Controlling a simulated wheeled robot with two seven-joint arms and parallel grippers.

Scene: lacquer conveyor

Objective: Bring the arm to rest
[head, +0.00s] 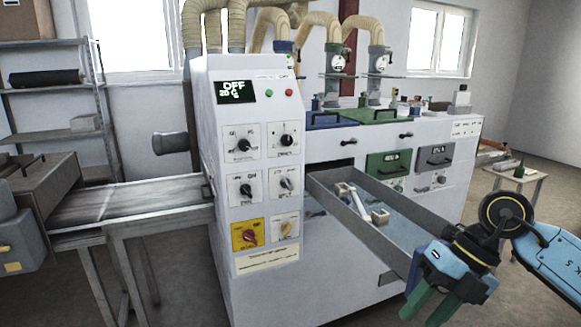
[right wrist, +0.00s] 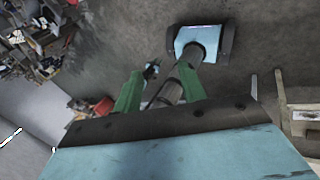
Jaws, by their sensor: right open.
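My right arm comes in from the right in the head view. Its gripper (head: 431,304) has two green fingers set apart, with nothing between them. It hangs in front of the machine, just beyond the near right end of the pulled-out drawer (head: 398,258). The right wrist view shows the same green fingers (right wrist: 160,93) apart and empty, over grey floor. My left gripper is in neither view.
The white machine (head: 230,180) fills the middle, with knobs and a display reading OFF. Its open drawer holds a pale part (head: 362,203). A conveyor (head: 130,200) stands at left, a small table (head: 515,183) at right.

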